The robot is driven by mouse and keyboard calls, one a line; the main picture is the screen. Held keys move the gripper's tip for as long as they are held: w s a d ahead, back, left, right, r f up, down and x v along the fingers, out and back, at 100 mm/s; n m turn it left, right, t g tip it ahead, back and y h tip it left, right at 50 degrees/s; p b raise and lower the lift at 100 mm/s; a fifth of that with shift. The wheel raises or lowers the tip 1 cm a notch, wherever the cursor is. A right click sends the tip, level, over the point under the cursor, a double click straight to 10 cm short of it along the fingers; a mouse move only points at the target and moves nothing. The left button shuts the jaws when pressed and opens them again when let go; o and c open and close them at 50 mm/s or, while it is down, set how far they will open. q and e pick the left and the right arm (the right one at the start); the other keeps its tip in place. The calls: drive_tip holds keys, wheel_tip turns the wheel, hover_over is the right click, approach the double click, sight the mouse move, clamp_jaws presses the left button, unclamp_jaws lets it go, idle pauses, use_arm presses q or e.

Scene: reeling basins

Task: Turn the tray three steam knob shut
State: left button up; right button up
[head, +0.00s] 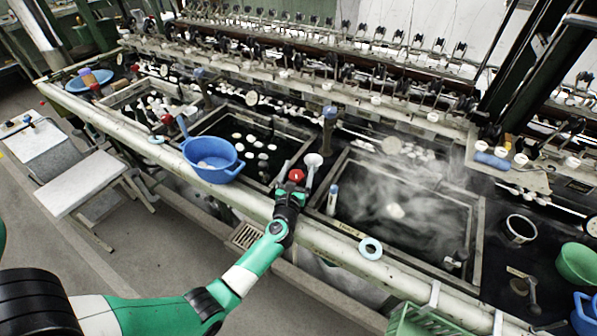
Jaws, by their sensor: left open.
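A red knob (296,175) stands at the front rim between two dark basins, left of the steaming tray. My left gripper (293,186) is open, with its jaws right at this knob. I cannot tell whether the fingers touch it, and they hide its lower part. The steaming tray (470,207) is a dark, water-filled basin with a pale lump floating in it. White steam (400,185) drifts over its water. A small label (347,229) sits on the front rim below it; its text is too small to read surely. My right gripper is not in view.
A blue basin (213,168) sits on the front rail to the left. A pale ring (370,248) lies on the rail to the right. A pale upright funnel-shaped piece (313,160) stands close right of the knob. Another red knob (167,118) is farther left.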

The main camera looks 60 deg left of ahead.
use_arm(q)
clamp_jaws()
idle(0.4)
drive_tip(key=shift+r+m+t+h+p, duration=0.1)
drive_tip(key=shift+m+t+h+p, duration=0.4)
drive_tip(key=shift+t+p, duration=0.15)
drive_tip(key=shift+w+d+m+t+h+p, duration=0.1)
drive_tip(key=shift+m+t+h+p, duration=0.4)
drive_tip(key=shift+t+h, duration=0.1)
drive_tip(key=shift+w+d+m+t+h+p, duration=0.1)
drive_tip(key=shift+m+t+h+p, duration=0.25)
drive_tip(key=shift+m+t+h, duration=0.2)
drive_tip(key=m+h, duration=0.1)
drive_tip(key=m+t+h, duration=0.1)
drive_tip(key=shift+w+d+h+p, duration=0.15)
drive_tip(key=shift+d+h+p, duration=0.1)
drive_tip(key=shift+h+p, duration=0.1)
drive_tip(key=shift+w+d+m+t+h, duration=0.15)
drive_tip(key=shift+d+m+t+h, duration=0.1)
drive_tip(key=shift+m+t+h, duration=0.75)
drive_tip(key=shift+h, duration=0.3)
